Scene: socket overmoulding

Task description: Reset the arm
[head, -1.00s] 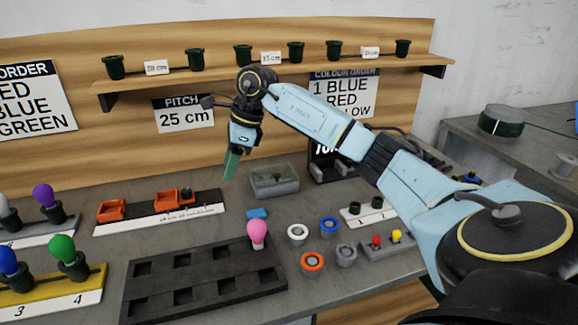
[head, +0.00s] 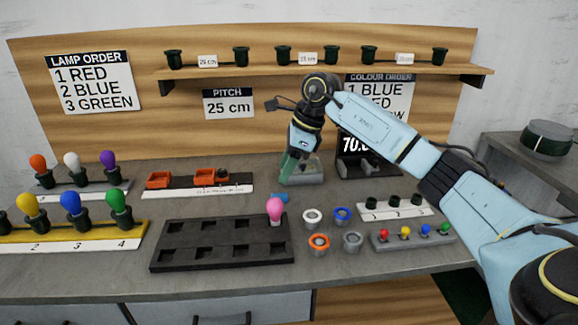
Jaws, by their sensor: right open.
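My right arm reaches in from the right edge across the back of the bench. My right gripper (head: 288,164) hangs from its wrist, pointing down and slightly left, with green fingers. It is open, and I see nothing held in it. It overlaps the left part of a grey, clear-sided box (head: 303,179) at the back of the bench; I cannot tell whether they touch. My left gripper is not in view.
A black tray (head: 190,266) with square pockets carries a pink bulb (head: 275,207) at its back right corner. Colored rings, including an orange one (head: 319,242), stand right of it. Bulb racks are at left, including a yellow one (head: 130,228). A shelf (head: 262,71) with sockets runs above.

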